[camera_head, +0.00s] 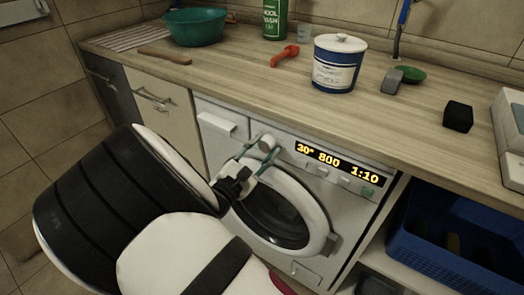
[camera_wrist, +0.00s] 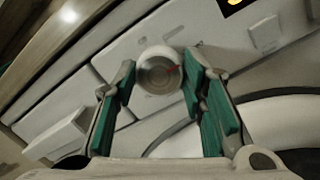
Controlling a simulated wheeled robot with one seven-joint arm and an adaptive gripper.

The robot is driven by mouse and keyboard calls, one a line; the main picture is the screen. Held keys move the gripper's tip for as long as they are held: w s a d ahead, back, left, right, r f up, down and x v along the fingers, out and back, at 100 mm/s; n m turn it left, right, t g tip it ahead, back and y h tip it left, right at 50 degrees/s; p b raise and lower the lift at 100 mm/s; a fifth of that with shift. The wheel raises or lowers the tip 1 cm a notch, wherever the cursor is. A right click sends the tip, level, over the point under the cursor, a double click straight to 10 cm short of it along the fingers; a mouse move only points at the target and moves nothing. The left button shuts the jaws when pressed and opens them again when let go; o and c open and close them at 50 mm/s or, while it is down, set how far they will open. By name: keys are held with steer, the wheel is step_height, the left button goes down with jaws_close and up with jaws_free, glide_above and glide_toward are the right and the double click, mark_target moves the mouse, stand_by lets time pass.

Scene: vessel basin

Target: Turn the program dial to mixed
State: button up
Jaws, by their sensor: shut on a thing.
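The white washing machine (camera_head: 220,133) stands under the counter with its round door (camera_head: 275,215) closed. Its program dial (camera_head: 267,142) is a round light knob on the front panel, left of the display. In the wrist view the dial (camera_wrist: 158,75) shows a small red mark towards its right side. My gripper (camera_head: 259,154) is shut on the dial, with one green-padded finger on each side of it, as the wrist view also shows (camera_wrist: 160,84). The lit display (camera_head: 337,163) reads 30°, 800 and 1:10. Program labels around the dial are not readable.
Panel buttons (camera_head: 343,184) sit below the display. On the counter are a teal basin (camera_head: 195,28), green bottle (camera_head: 275,18), orange scoop (camera_head: 285,55), white-blue tub (camera_head: 338,65) and black block (camera_head: 458,117). A blue crate (camera_head: 450,255) stands at right.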

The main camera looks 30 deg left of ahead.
stand_by(0.4)
steer(key=o, duration=1.2)
steer(key=shift+c, duration=0.2)
steer(key=shift+s, duration=0.1)
steer(key=s+f, duration=0.1)
steer(key=s, duration=0.6)
steer(key=shift+s+a, duration=0.15)
steer(key=shift+a, duration=0.1)
